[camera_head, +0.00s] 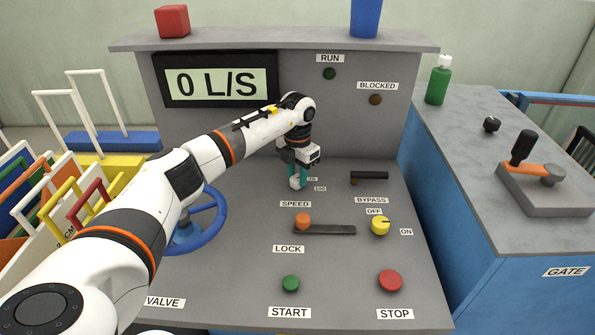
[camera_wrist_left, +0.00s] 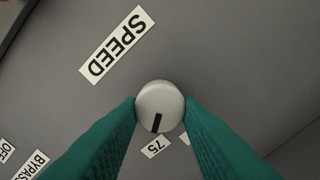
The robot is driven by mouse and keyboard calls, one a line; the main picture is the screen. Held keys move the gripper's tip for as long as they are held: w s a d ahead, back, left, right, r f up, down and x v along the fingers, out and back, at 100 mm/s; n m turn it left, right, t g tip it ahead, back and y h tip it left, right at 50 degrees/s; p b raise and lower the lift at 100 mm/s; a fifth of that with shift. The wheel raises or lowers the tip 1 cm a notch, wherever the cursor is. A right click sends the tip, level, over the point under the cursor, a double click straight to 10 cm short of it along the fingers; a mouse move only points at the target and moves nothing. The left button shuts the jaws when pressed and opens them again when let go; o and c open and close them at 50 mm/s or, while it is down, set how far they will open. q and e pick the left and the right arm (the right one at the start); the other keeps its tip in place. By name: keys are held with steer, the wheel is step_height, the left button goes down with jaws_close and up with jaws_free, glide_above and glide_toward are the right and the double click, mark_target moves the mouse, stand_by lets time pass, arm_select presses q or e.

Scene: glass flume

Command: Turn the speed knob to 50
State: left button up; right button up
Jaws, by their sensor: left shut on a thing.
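The speed knob is a round pale knob with a black pointer line (camera_wrist_left: 160,101). In the left wrist view the line points down at the label 75 (camera_wrist_left: 155,147). The head view shows the knob (camera_head: 295,183) above the SPEED label (camera_head: 295,204). My left gripper (camera_head: 297,176) reaches down to the panel and is shut on the knob, one teal finger on each side in the wrist view (camera_wrist_left: 160,110). Another scale label is partly hidden by a finger; no 50 label is readable. The display (camera_head: 222,84) reads 0 L/S. My right gripper is not in view.
Near the knob are the orange LOCK lever (camera_head: 303,220), black BYPASS handle (camera_head: 369,175) and yellow OFF/ON knob (camera_head: 380,226). The green START button (camera_head: 290,284) and red STOP button (camera_head: 390,280) are in front. A blue valve wheel (camera_head: 208,222) is left, partly behind my arm.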

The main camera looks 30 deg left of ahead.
mark_target(296, 177)
arm_select(q)
steer(key=n+p, duration=0.1)
steer(key=n, duration=0.4)
steer(key=shift+a+r+n+p, duration=0.1)
steer(key=shift+r+n+p, duration=0.05)
steer(key=shift+n+p, duration=0.2)
steer(key=n+p, duration=0.2)
steer(key=n, duration=0.3)
steer(key=shift+a+n, duration=0.1)
steer(key=shift+n, duration=0.25)
steer(key=o, duration=1)
steer(key=shift+c, duration=0.2)
step_height(296, 177, up, 12)
steer(key=b, duration=0.2)
